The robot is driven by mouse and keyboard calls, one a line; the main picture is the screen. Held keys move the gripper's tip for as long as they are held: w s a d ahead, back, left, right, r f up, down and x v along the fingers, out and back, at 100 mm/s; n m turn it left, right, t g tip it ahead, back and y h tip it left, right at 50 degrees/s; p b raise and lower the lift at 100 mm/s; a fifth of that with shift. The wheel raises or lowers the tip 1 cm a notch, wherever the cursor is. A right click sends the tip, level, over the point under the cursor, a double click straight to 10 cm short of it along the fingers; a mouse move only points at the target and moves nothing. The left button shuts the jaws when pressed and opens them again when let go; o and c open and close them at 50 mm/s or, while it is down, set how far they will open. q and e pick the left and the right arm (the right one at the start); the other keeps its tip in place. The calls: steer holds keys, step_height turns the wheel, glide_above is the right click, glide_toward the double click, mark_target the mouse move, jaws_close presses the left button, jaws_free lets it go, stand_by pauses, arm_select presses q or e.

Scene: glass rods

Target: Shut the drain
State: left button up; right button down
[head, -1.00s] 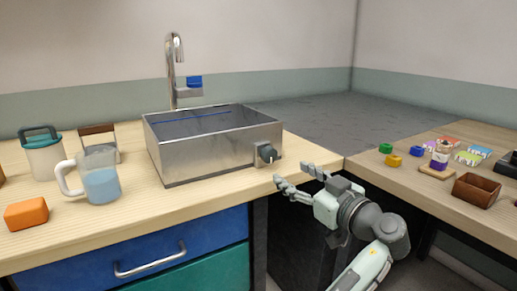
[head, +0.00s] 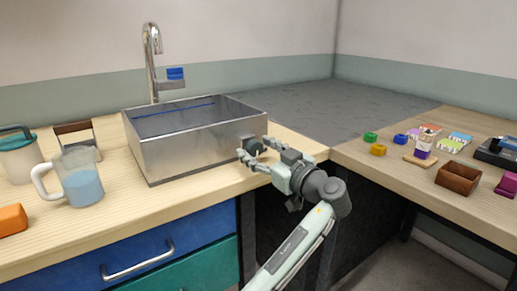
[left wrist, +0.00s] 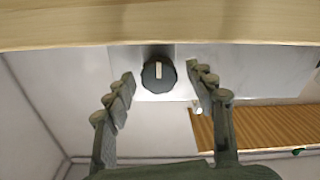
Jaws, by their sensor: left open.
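The metal sink (head: 195,148) stands on the wooden counter, and a dark round knob (head: 255,145) sits on its front face near the right end. My left gripper (head: 253,151) is open at the knob, with a finger on either side of it. In the left wrist view the knob (left wrist: 158,76) has a pale mark pointing up in the picture and lies between the open fingers of the gripper (left wrist: 160,88), with gaps on both sides. I cannot see the drain itself inside the sink. My right gripper is not in view.
A tap (head: 152,60) rises behind the sink. A jug of blue liquid (head: 80,182) and an orange block (head: 10,220) stand to the left. Small coloured blocks, cards and a brown box (head: 458,178) are on the right table. The grey surface behind is clear.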

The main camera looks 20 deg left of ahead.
arm_select(q)
steer(key=shift+c, duration=0.3)
steer(key=c, duration=1.1)
